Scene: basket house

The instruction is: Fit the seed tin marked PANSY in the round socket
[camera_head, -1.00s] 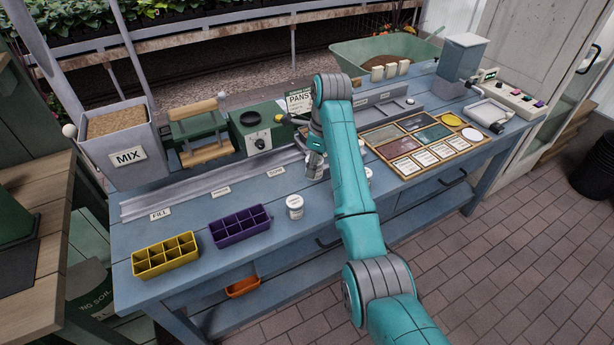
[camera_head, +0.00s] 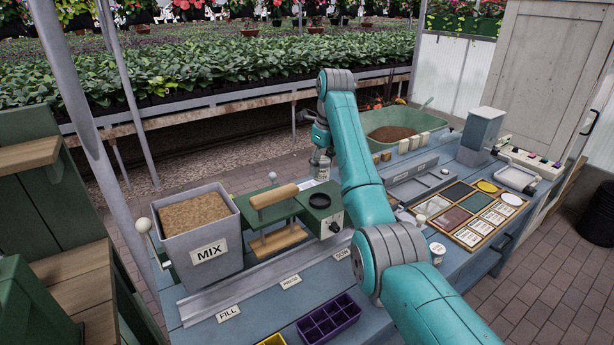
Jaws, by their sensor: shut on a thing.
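My gripper (camera_head: 321,153) points down near the back of the blue bench. It is shut on a small pale tin (camera_head: 322,173), whose marking I cannot read. The tin is upright, above and close behind the dark round socket (camera_head: 320,200) in the top of a green box (camera_head: 325,221). The gap between tin and socket is hard to judge. Another white tin (camera_head: 437,254) stands on the bench right of my arm; its label is too small to read.
A grey MIX bin (camera_head: 208,255) and a green press with a wooden roller (camera_head: 272,196) stand left of the green box. A purple tray (camera_head: 328,319) lies in front. A seed-card tray (camera_head: 470,214) is on the right. My arm covers the bench's middle.

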